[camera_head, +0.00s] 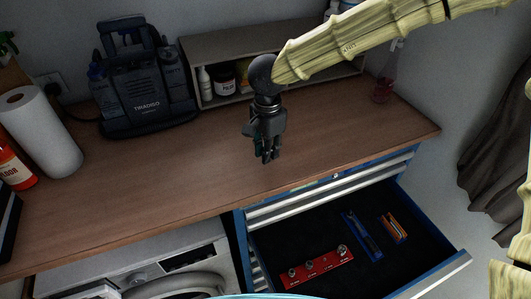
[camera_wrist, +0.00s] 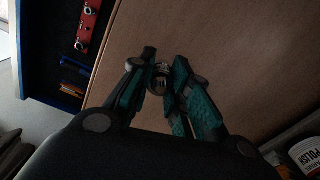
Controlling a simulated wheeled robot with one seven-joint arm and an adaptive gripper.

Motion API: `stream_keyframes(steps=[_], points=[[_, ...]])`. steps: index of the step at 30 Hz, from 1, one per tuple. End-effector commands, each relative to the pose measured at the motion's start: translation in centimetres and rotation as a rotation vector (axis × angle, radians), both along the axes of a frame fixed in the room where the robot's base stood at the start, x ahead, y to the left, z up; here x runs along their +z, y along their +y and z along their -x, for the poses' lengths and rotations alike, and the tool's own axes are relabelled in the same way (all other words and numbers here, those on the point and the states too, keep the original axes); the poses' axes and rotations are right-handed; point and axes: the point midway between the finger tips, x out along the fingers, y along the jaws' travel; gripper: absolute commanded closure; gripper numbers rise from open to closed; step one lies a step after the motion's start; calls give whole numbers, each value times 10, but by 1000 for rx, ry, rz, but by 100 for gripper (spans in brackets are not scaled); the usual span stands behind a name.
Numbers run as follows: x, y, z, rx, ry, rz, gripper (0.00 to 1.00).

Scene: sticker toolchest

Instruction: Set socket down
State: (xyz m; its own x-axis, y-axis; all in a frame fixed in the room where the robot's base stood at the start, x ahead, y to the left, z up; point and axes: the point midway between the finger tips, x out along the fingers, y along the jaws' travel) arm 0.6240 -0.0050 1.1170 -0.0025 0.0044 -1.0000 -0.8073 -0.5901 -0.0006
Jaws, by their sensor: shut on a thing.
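The socket (camera_wrist: 160,82) is a small round metal piece between my fingertips in the wrist view. My gripper (camera_wrist: 163,72) is shut on it and points down at the wooden worktop. In the head view my gripper (camera_head: 268,157) is over the worktop (camera_head: 180,180), near its middle. The socket is hard to make out there, hidden by the fingers. I cannot tell whether it touches the wood.
An open drawer (camera_head: 300,240) below the worktop's front holds a red socket rail (camera_head: 317,267), a blue holder (camera_head: 362,236) and an orange item (camera_head: 395,229). A dark machine (camera_head: 145,85), a shelf (camera_head: 215,48) and a paper roll (camera_head: 42,130) stand on the worktop. The worktop's middle is clear.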

Motion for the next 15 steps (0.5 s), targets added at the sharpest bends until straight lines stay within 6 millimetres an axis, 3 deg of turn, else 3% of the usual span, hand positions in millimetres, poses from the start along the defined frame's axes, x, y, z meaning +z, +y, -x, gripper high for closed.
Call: stream_keyframes(steps=[3, 9, 15], points=[[1, 3, -10, 0, -1, 1, 100], [-26, 2, -7, 1, 2, 3, 100], [-36, 2, -8, 0, -1, 1, 100]])
